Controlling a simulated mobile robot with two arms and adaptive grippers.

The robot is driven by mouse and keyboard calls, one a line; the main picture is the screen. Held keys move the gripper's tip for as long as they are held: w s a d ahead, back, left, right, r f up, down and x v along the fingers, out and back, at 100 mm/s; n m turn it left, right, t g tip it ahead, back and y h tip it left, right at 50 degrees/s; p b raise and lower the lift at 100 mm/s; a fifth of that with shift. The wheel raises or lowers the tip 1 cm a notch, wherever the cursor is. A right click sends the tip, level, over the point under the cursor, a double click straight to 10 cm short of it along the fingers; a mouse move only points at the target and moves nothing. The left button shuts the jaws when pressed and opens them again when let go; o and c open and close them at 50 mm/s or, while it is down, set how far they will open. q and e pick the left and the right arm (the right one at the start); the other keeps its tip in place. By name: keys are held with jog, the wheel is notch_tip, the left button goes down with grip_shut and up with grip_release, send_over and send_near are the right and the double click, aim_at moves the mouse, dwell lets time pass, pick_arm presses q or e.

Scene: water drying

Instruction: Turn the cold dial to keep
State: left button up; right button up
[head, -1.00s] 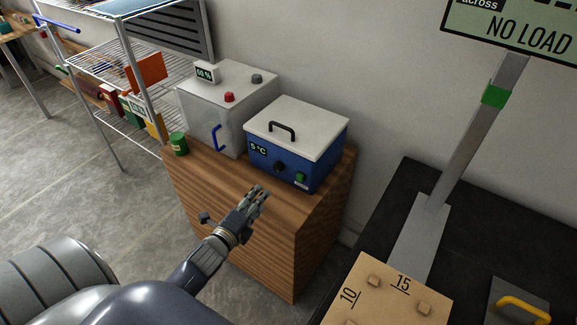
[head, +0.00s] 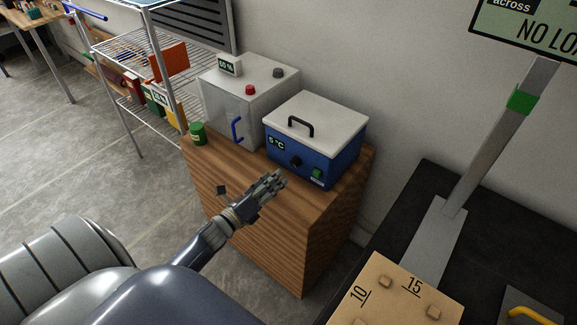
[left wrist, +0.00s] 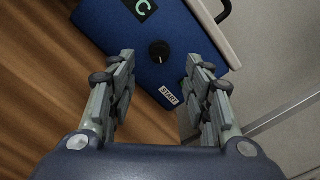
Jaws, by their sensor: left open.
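The cold unit (head: 312,152) is a blue box with a white lid, a black handle and a "5 °C" display (head: 276,144). Its dial (head: 296,162) is a black knob on the front face, left of a green button (head: 317,174). In the left wrist view the dial (left wrist: 159,51) has a pale pointer mark and lies ahead, between and beyond the fingers. My left gripper (head: 276,181) is open and empty, in front of and below the dial, apart from it. Its two fingers (left wrist: 164,92) frame the blue face. My right gripper is not in view.
The unit stands on a wooden cabinet (head: 255,221). A grey box with a red knob (head: 250,90) and blue handle stands to its left. A green can (head: 197,134) sits at the cabinet's left edge. A wire shelf (head: 130,75) stands further left, a black bench (head: 480,225) at right.

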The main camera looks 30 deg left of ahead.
aim_at(292, 163)
pick_arm(q)
jog(key=w, duration=0.8)
jog(key=shift+d, duration=0.35)
jog(key=c, duration=1.1)
